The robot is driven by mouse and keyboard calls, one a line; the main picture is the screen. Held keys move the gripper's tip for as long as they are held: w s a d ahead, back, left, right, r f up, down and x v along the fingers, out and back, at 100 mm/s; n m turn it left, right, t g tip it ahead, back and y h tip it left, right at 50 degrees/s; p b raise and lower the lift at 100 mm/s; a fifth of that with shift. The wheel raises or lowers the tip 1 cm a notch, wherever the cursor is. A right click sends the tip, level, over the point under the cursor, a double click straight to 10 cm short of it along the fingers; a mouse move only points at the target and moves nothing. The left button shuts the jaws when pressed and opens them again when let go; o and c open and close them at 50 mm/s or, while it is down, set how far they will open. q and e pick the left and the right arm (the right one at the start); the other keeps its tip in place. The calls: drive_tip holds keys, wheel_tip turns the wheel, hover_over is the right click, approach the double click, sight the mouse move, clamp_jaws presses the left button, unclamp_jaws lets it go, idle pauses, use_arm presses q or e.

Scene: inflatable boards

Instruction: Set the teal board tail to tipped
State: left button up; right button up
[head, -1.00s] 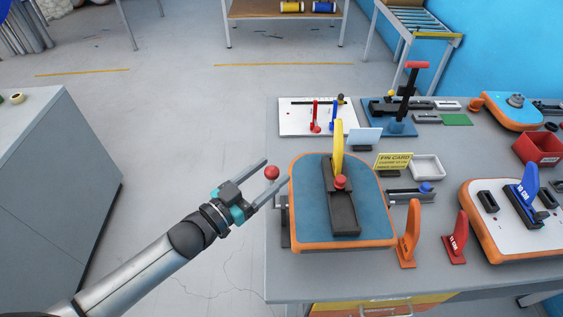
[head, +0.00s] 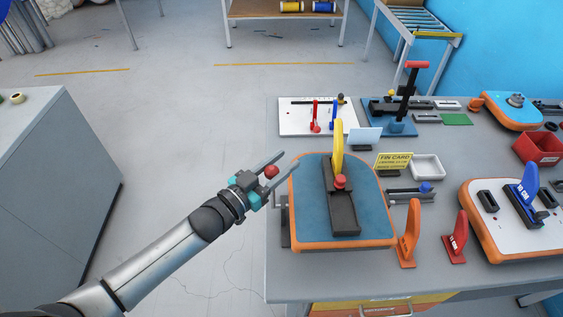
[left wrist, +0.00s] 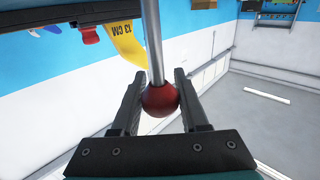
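The teal board (head: 308,195) with an orange rim lies on the workbench, with a dark fin box and a yellow fin standing on it. A red ball knob (head: 271,171) is just left of the board; it also shows in the left wrist view (left wrist: 159,99) on the end of a metal rod (left wrist: 153,45). My left gripper (head: 284,160) has a finger on each side of the knob, close against it, seemingly shut on it. The rod is mostly hidden in the head view. My right gripper is out of view.
An orange fin (head: 410,235) and a red fin (head: 456,240) stand right of the board. A yellow fin card (head: 394,161) and a white tray (head: 428,167) are behind them. A white board (head: 490,235) lies further right.

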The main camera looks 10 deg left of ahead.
use_arm(q)
clamp_jaws()
idle(1.0)
